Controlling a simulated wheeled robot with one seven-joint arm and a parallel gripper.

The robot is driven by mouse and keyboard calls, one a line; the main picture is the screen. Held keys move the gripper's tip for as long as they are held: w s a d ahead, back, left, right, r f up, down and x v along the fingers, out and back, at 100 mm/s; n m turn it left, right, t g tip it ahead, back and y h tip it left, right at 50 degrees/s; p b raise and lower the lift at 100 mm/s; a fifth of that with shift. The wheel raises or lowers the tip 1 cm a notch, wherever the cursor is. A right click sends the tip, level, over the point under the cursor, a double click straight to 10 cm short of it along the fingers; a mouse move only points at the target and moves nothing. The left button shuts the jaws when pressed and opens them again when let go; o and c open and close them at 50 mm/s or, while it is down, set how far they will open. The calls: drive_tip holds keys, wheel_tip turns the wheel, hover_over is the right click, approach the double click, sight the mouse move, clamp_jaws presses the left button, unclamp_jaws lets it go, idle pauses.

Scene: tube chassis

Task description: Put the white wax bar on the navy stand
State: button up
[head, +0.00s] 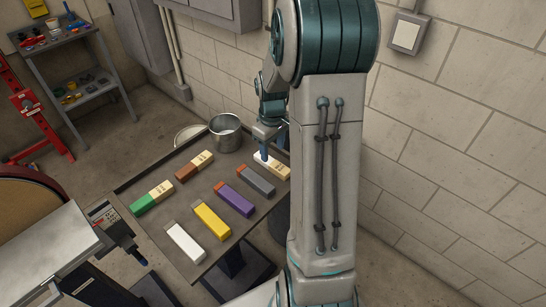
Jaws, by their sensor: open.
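Two white bars lie on the dark tabletop in the head view. One white bar with a cream labelled end (272,164) is at the far right of the table, close to my arm. Another white bar (186,243) lies at the near edge; I cannot tell which is the wax bar. My gripper (264,153) points down at the left end of the far right bar, open, with its fingers at or just above it. My arm hides part of the gripper and the table's right side. I cannot make out a navy stand.
The tabletop (168,218) also holds green (143,205), brown (186,173), yellow (211,222), purple (233,199) and grey (257,181) bars. A metal pot (226,139) stands at the back. A block wall (450,130) rises on the right.

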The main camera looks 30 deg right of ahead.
sight(273, 162)
wheel_tip(273, 162, up, 7)
drive_tip(key=s+a+r+m+t, duration=0.1)
drive_tip(key=s+a+r+m, duration=0.1)
drive_tip(key=s+a, duration=0.5)
drive_tip(key=s+a+r+m+t, duration=0.2)
drive_tip(key=s+a+r, duration=0.2)
drive_tip(key=s+a, duration=0.3)
drive_tip(key=s, duration=0.4)
drive_tip(key=shift+a, duration=0.15)
drive_tip(key=c, duration=0.3)
drive_tip(key=shift+c, duration=0.2)
